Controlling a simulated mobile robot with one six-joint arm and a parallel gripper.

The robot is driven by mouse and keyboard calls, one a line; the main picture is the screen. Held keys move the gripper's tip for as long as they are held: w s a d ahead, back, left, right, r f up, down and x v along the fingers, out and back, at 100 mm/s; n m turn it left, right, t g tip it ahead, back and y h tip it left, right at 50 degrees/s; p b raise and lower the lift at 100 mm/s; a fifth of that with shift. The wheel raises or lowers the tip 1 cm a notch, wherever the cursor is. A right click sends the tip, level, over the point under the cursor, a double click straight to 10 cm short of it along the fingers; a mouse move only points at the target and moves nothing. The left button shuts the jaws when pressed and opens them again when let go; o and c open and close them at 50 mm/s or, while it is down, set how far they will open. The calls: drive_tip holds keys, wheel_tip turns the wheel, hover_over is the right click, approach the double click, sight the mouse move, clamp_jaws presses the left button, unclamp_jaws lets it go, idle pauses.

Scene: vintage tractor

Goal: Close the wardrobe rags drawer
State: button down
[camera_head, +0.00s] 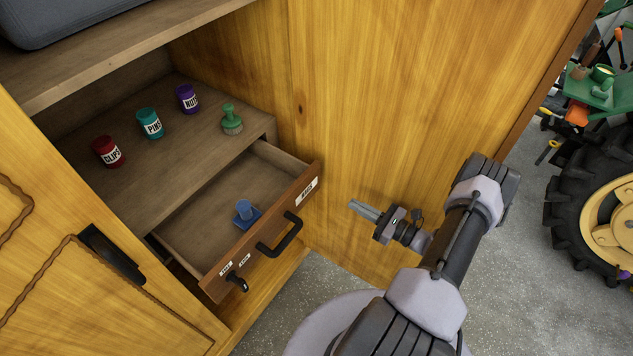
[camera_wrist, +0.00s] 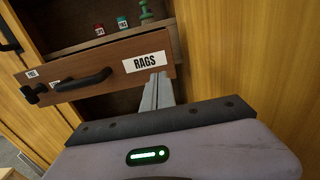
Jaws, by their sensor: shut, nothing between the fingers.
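The rags drawer (camera_head: 262,232) is pulled out of the wooden wardrobe (camera_head: 365,110). Its brown front has a dark bar handle (camera_head: 280,238) and a white label, which reads RAGS in the wrist view (camera_wrist: 146,62). A small blue object (camera_head: 245,214) stands inside the drawer. My gripper (camera_head: 354,205) is shut and empty, to the right of the drawer front in the head view. In the wrist view its fingertips (camera_wrist: 160,76) overlap the drawer front just below the label's right end; I cannot tell whether they touch it.
A shelf above the drawer holds a red can (camera_head: 109,152), a teal can (camera_head: 150,124), a purple can (camera_head: 187,98) and a green brush-like object (camera_head: 231,120). A wardrobe door (camera_head: 75,250) stands at left. A tractor wheel (camera_head: 600,215) is at far right, with grey floor (camera_head: 520,290) between.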

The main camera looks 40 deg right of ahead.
sight(314, 183)
drive_tip(key=b+x, duration=0.2)
drive_tip(key=x, duration=1)
drive_tip(key=shift+w+a, duration=0.15)
drive_tip(key=shift+w, duration=0.05)
